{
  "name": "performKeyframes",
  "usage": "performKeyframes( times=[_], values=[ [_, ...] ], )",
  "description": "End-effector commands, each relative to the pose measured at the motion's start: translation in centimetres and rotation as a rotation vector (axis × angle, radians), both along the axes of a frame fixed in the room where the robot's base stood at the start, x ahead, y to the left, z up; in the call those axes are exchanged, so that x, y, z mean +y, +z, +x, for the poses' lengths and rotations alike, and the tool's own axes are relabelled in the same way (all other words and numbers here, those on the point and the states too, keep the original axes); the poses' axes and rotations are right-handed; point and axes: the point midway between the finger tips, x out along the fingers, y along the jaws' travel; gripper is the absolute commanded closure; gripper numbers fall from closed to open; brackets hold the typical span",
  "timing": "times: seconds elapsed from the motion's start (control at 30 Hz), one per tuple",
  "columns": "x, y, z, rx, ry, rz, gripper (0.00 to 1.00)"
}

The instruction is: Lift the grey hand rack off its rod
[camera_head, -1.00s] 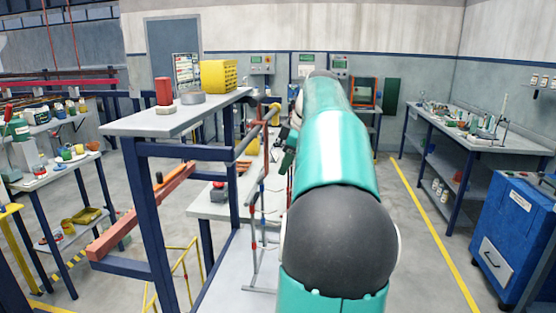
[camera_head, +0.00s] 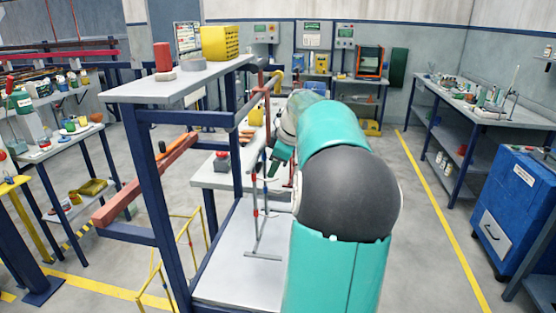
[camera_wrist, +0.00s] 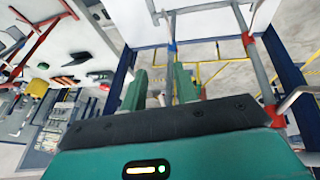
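My gripper (camera_head: 277,158) is just right of the rack's upper part, partly hidden by my arm. In the wrist view, the two green fingers of my gripper (camera_wrist: 160,86) are apart, with no rack bar clearly between them. Grey bars of the rack (camera_wrist: 247,50) with red and blue bands show beyond and right of the fingers. I cannot tell whether they touch.
The blue stand (camera_head: 160,200) with a grey top shelf (camera_head: 185,82) is left of my arm; a red beam (camera_head: 150,180) juts from it. A white bench (camera_head: 225,178) is behind. A blue cabinet (camera_head: 515,212) stands at right, with clear floor between.

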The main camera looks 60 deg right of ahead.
Motion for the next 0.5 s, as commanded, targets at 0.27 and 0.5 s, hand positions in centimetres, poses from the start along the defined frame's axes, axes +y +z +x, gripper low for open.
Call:
performKeyframes(
  times=[0.27, 0.5],
  values=[
    [-0.02, 0.01, -0.02, 0.000, 0.000, 0.000, 0.88],
    [-0.02, 0.02, -0.03, 0.000, 0.000, 0.000, 1.00]
  ],
)
